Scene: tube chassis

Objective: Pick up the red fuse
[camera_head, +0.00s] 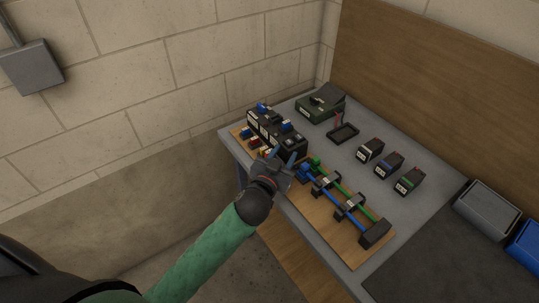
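A small red block (254,142), which looks like the red fuse, sits at the left edge of the wooden board, in front of a black block unit (277,132). A small blue block (245,132) is beside it. My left gripper (282,156) is over the board, just right of the red block and apart from it. Its two fingers are spread, with nothing visible between them. It partly covers the board's near-left edge. My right gripper is not in view.
Blue and green rods (345,206) lie in black holders on the board, right of my gripper. A dark green case (320,101), a black tray (343,133) with a thin reddish piece and three small black boxes (388,165) stand behind. A grey bin (487,209) is at the right.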

